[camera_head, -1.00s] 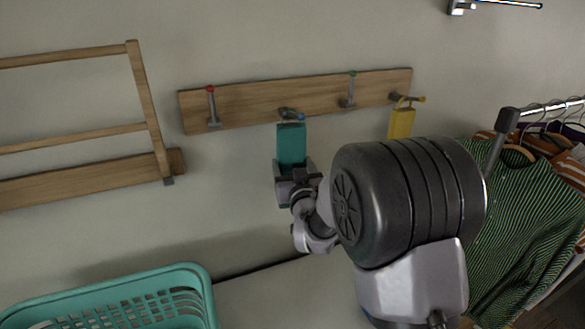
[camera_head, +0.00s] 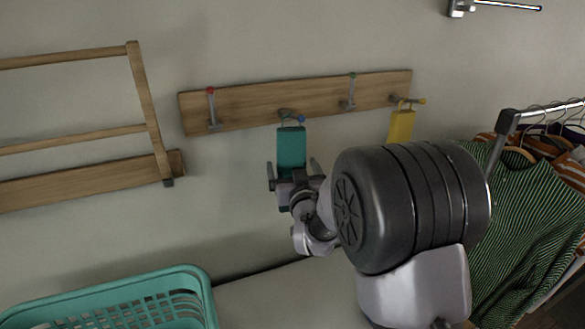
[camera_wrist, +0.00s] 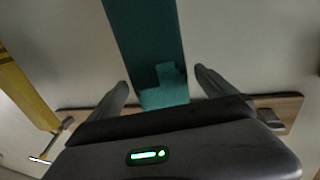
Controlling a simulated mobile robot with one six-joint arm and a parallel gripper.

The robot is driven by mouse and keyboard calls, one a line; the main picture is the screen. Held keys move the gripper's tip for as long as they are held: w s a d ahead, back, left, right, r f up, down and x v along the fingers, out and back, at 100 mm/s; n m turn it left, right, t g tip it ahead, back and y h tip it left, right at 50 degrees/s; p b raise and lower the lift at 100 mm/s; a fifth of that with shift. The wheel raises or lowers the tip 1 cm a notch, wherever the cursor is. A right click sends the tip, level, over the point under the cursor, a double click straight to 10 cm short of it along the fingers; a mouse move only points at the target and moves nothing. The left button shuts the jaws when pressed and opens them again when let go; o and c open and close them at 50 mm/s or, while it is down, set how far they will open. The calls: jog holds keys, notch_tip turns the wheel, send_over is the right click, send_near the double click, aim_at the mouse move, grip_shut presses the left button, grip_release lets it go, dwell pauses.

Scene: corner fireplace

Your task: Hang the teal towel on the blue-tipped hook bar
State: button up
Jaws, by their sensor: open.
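The teal towel (camera_head: 291,147) hangs at the blue-tipped hook (camera_head: 294,117) on the wooden hook board (camera_head: 245,103), its top close under the blue tip. In the wrist view the towel (camera_wrist: 146,40) runs between the two fingers with a gap on each side. My gripper (camera_head: 293,172) is open around the towel's lower part and does not hold it. The loop at the towel's top is too small to make out clearly.
A yellow towel (camera_head: 401,126) hangs on the yellow-tipped hook to the right. Red-tipped (camera_head: 212,108) and green-tipped (camera_head: 350,92) hooks are bare. A teal basket (camera_head: 110,300) stands lower left, a wooden rack (camera_head: 148,110) left, and a clothes rail with garments (camera_head: 525,210) right.

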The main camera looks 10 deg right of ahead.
jog(key=s+b, duration=1)
jog(key=s, duration=0.8)
jog(key=s+a+f+m+g+y, duration=0.1)
jog(key=s+f+g, duration=0.5)
jog(key=s, duration=0.6)
jog(key=s+a+f+m+g+y, duration=0.1)
jog(key=s+f+g, duration=0.5)
jog(key=s, duration=0.6)
jog(key=shift+a+m, duration=0.7)
jog(key=shift+m, duration=0.4)
